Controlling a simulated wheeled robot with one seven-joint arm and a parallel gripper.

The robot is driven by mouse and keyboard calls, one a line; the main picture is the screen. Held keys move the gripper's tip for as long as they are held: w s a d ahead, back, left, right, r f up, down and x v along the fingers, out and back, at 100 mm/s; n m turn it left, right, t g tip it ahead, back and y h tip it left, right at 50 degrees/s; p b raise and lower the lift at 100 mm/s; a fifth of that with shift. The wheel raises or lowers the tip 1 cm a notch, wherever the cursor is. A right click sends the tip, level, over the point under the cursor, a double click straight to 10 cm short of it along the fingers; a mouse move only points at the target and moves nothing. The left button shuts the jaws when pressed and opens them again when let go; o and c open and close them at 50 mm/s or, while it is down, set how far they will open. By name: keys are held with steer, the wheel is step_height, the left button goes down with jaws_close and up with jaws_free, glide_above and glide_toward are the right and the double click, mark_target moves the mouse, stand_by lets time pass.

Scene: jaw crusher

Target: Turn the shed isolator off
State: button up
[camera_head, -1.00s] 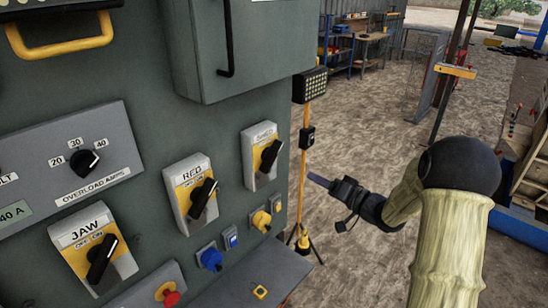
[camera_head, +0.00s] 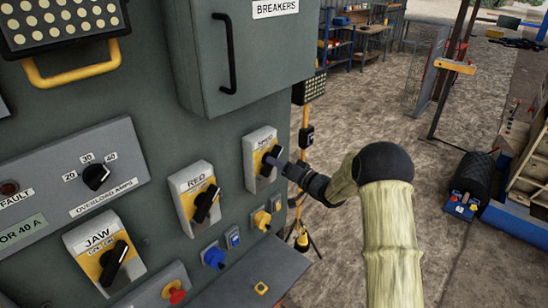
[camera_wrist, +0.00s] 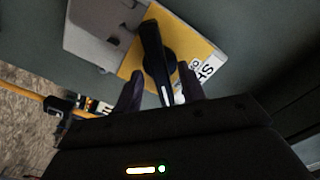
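The shed isolator (camera_head: 257,144) is a grey and yellow box with a black rotary handle, at the right edge of the grey panel in the head view. My gripper (camera_head: 278,161) is at its face, with its fingertips at the handle. In the wrist view the black handle (camera_wrist: 153,50) stands out from the yellow plate (camera_wrist: 192,32), upper ends of the fingers on either side of it. My gripper (camera_wrist: 160,88) looks open around the handle, with gaps visible beside it.
Blue and yellow knobs (camera_head: 262,219) lie just below. A breaker cabinet (camera_head: 265,50) juts out above. A yellow lamp stand (camera_head: 303,236) stands behind my arm.

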steer(key=shift+x, duration=1.05)
jaws_close()
steer(key=shift+f+n+b, duration=0.2)
steer(key=shift+n+b, duration=0.2)
steer(key=shift+b, duration=0.1)
steer(key=n+b, duration=0.2)
steer(key=b, duration=0.2)
steer(key=shift+f, duration=0.15)
steer(key=n+b, duration=0.5)
steer(key=b, duration=0.2)
steer(key=shift+s+n, duration=0.1)
steer(key=shift+n, duration=0.3)
steer(key=n+b, duration=0.5)
steer(key=b, duration=0.1)
steer(key=shift+b, duration=0.3)
steer(key=n+b, duration=0.3)
steer(key=n, duration=0.1)
steer(key=shift+b, duration=0.35)
steer(key=shift+r+n, duration=0.25)
steer(key=shift+n, duration=0.05)
